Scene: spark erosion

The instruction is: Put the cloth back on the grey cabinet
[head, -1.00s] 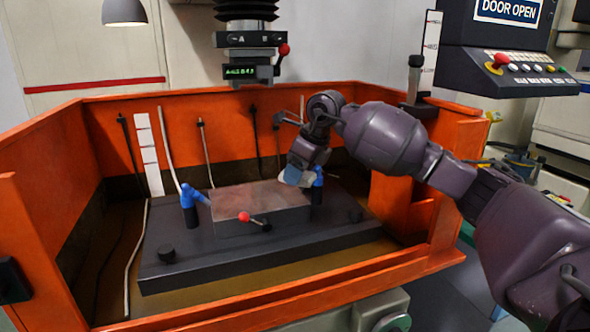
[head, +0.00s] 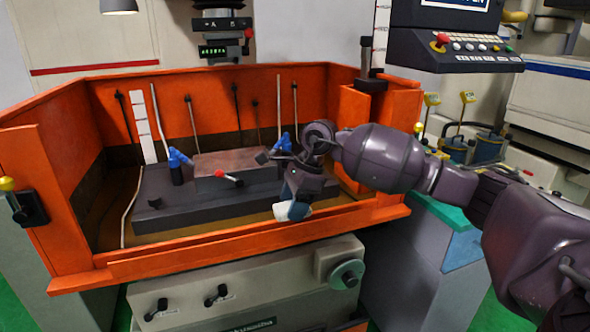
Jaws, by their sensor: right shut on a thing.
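My right gripper (head: 294,203) is shut on a small pale blue and white cloth (head: 292,212). It holds the cloth over the front part of the orange tank, near the front rim and apart from the dark table block. Part of the cloth is hidden by the fingers. A grey cabinet (head: 408,262) stands right of the tank, with a teal surface (head: 443,211) on top, partly hidden behind my right arm. My left gripper is not in view.
The orange tank (head: 240,246) has raised walls. Inside, a metal workpiece (head: 232,160), blue clamps (head: 177,160) and a red-tipped lever (head: 237,183) sit on the dark block (head: 205,205). A control panel (head: 460,45) hangs at upper right. A handwheel (head: 347,273) juts out below the tank.

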